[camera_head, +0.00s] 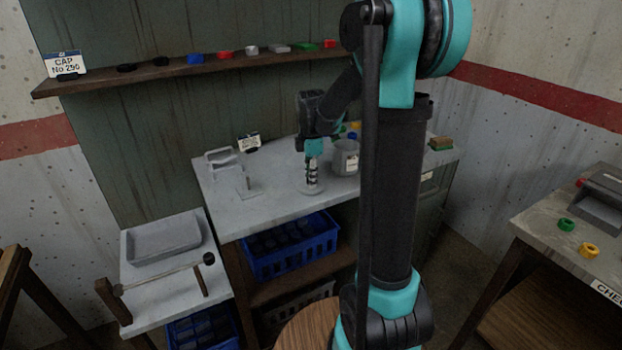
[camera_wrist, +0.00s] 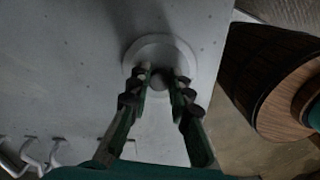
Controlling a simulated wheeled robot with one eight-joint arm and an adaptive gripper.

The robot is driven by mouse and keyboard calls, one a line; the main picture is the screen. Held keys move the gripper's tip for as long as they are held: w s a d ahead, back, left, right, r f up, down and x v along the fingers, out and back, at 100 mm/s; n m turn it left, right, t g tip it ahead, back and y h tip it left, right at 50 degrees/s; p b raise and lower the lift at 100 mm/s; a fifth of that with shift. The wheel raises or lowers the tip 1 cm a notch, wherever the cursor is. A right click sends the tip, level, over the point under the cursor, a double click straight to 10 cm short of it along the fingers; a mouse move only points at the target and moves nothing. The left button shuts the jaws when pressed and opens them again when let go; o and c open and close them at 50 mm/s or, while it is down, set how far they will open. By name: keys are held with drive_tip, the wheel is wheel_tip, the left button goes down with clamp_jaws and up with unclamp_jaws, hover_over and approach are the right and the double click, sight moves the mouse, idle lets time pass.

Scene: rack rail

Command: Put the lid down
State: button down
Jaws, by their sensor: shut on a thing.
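The lid (camera_wrist: 158,43) is a pale round disc with a small knob in its middle. In the wrist view it lies under my fingertips, with the knob between them. My gripper (camera_wrist: 160,75) is shut on the lid's knob. In the head view my gripper (camera_head: 312,177) points straight down over the grey worktop, and the lid (camera_head: 311,189) shows as a pale disc below the fingers. It looks level and at or very close to the worktop; I cannot tell whether it touches. The fingers hide part of the knob.
A grey pot (camera_head: 345,158) stands just right of my gripper. A white rack (camera_head: 222,158) and a small stand (camera_head: 247,188) are to the left on the worktop (camera_head: 270,212). A blue crate (camera_head: 290,250) sits below. Worktop between stand and gripper is clear.

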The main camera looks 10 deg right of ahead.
drive_tip(key=shift+f, duration=0.15)
drive_tip(key=c, duration=1.4)
unclamp_jaws()
wheel_tip(320, 180, up, 12)
drive_tip(key=s+d+f+m+t, duration=0.2)
drive_tip(key=s+f+m, duration=0.7)
drive_tip(key=s, duration=0.2)
drive_tip(key=s+d+f+m+t, duration=0.1)
drive_tip(key=s+f+m+t, duration=0.1)
drive_tip(key=s+f+m, duration=0.8)
drive_tip(key=shift+s+d, duration=0.4)
drive_tip(key=shift+s, duration=0.15)
